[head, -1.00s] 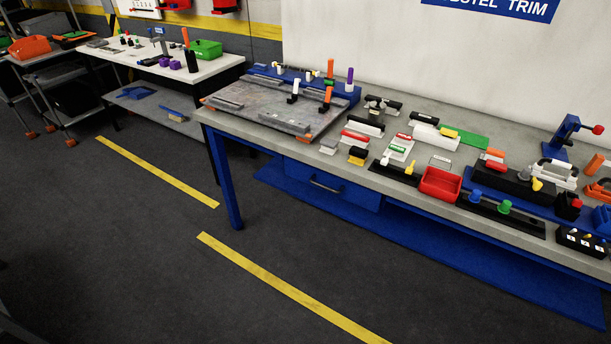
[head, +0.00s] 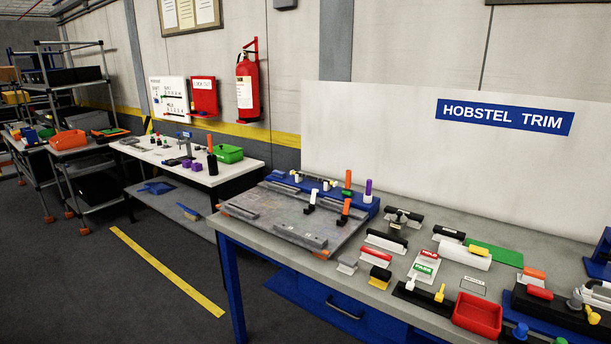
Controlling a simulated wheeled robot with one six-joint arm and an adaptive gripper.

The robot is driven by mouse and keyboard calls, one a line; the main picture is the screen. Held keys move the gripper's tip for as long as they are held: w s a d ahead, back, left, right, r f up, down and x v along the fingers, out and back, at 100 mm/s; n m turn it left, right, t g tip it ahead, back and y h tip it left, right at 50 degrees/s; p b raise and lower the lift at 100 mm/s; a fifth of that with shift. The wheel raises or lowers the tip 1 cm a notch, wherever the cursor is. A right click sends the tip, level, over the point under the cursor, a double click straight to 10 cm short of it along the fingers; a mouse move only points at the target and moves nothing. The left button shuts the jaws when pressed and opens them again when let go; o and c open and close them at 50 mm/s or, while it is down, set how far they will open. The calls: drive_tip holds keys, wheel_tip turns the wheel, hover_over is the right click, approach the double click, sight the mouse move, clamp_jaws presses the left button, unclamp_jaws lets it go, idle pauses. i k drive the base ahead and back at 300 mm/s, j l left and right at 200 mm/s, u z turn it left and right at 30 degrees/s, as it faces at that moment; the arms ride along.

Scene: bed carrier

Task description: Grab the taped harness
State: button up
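I cannot make out a taped harness in the head view. The near workbench (head: 560,236) carries a grey fixture plate (head: 262,208) with metal bars and upright clamps with orange handles. A blue rail with colored pegs (head: 352,205) stands along the plate's back edge. To the right are several small hand tools, a green mat (head: 495,254) and a red bin (head: 478,314). The items at the far right are cut off by the frame edge. My gripper is not in view.
A white-topped bench (head: 145,152) with a green bin (head: 229,154) stands behind on the left. Beyond it are carts with an orange bin (head: 68,140). A fire extinguisher (head: 248,90) hangs on the wall. The floor at left is clear, with a yellow line (head: 165,270).

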sight(334, 183)
drive_tip(key=i+l+u, duration=0.1)
drive_tip(key=i, duration=0.4)
drive_tip(key=i+l, duration=0.2)
drive_tip(key=i, duration=0.35)
drive_tip(key=i+l+u, duration=0.15)
drive_tip(key=i, duration=0.35)
drive_tip(key=k+j+z, duration=0.2)
drive_tip(key=j, duration=0.25)
drive_tip(key=k+j+z, duration=0.2)
drive_tip(key=k+j, duration=0.2)
